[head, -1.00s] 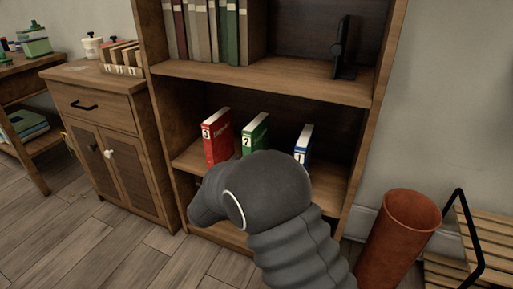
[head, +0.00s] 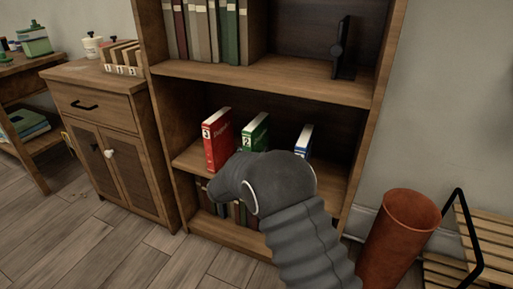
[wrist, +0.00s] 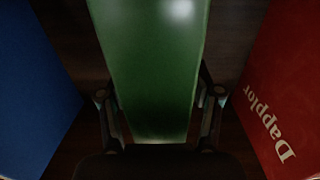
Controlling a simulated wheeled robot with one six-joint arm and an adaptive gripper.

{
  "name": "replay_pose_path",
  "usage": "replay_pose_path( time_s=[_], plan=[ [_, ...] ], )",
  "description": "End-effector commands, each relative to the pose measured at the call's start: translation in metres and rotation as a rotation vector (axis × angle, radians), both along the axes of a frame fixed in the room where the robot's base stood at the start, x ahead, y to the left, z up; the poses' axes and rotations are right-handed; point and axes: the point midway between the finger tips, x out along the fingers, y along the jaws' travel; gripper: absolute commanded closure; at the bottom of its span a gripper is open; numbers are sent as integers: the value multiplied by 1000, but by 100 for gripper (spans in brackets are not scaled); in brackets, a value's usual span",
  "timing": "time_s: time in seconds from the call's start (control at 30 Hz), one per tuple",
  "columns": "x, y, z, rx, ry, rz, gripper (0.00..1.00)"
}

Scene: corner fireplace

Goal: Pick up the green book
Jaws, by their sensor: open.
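The green book (head: 254,132), marked 2, stands upright on the middle shelf between a red book and a blue book. Its lower part is hidden behind my arm in the head view. In the wrist view the green book (wrist: 150,60) fills the middle, with one finger of my gripper (wrist: 160,112) on each side of it. My gripper is open around the book; I cannot tell whether the fingers touch it. The head view does not show the fingertips, as my arm covers them.
The red book (head: 217,138) stands close to the left and the blue book (head: 303,141) to the right; in the wrist view their sides appear swapped. The upper shelf board (head: 270,82) is above. An orange cylinder bin (head: 397,238) stands on the floor at right.

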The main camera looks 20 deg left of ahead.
Motion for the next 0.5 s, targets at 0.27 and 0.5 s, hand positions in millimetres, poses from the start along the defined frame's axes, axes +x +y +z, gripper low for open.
replay_pose_path(
  time_s=[0.27,0.5],
  plan=[
    [0,0,0,0,0,0,80],
    [0,0,1,1,-2,0,100]
  ],
)
